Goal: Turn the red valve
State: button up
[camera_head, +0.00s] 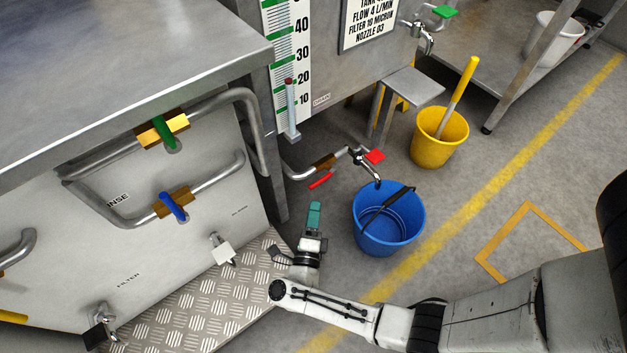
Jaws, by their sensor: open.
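A red lever handle (321,180) hangs just below a brass valve body (325,162) on a thin pipe low beside the tank.
A blue bucket (390,240) with a black handle stands right of my gripper. A yellow bucket (440,145) stands behind it. Green (164,132) and blue (172,207) levers sit on panel pipes at left.

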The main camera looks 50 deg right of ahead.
aim_at(318, 182)
jog(key=b+x, duration=0.2)
jog(key=x, duration=0.7)
grip_shut()
dwell(0.5)
